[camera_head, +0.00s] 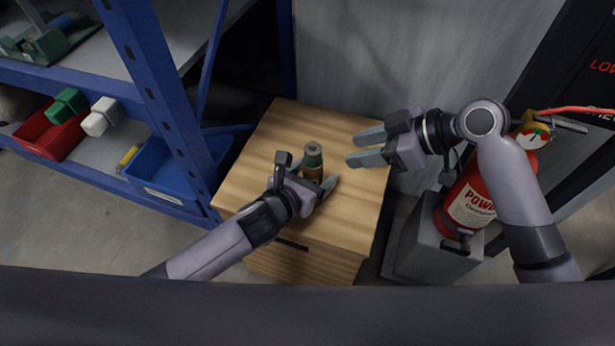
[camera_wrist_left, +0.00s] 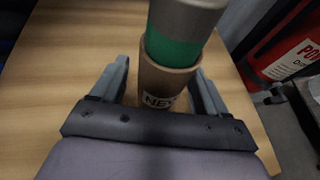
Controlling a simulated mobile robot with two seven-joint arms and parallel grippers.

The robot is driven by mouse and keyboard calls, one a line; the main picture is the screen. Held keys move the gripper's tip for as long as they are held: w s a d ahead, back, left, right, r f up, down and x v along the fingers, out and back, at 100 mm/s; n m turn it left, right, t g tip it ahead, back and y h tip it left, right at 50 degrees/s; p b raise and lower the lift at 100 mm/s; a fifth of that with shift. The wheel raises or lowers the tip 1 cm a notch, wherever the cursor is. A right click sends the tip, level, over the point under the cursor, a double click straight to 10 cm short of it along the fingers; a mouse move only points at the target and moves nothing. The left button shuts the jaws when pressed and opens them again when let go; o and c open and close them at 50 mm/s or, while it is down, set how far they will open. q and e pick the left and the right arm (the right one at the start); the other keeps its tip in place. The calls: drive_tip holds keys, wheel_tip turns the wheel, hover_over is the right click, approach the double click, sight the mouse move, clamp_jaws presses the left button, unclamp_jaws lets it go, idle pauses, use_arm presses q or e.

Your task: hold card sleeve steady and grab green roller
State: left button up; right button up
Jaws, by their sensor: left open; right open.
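The brown card sleeve (camera_head: 312,172) stands upright on the wooden cabinet top, and part of its dark lettering shows in the left wrist view (camera_wrist_left: 164,85). The green roller (camera_head: 312,157) has a grey upper end and sticks up out of the sleeve; it also shows in the left wrist view (camera_wrist_left: 175,48). Its lower part is hidden inside the sleeve. My left gripper (camera_head: 314,176) is open, with one finger on each side of the sleeve. Contact cannot be told. My right gripper (camera_head: 352,150) is open and empty, right of the roller, its fingers pointing left towards it.
The wooden cabinet (camera_head: 260,150) has free top around the sleeve. A blue shelf rack (camera_head: 150,90) stands left, with a red bin (camera_head: 45,140) and a blue bin (camera_head: 165,175). A red fire extinguisher (camera_head: 470,200) stands on a grey block at right, near my right arm.

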use_arm(q)
drive_tip(key=shift+w, duration=0.1)
drive_tip(key=shift+c, duration=0.3)
drive_tip(key=c, duration=1)
drive_tip(key=shift+o, duration=0.2)
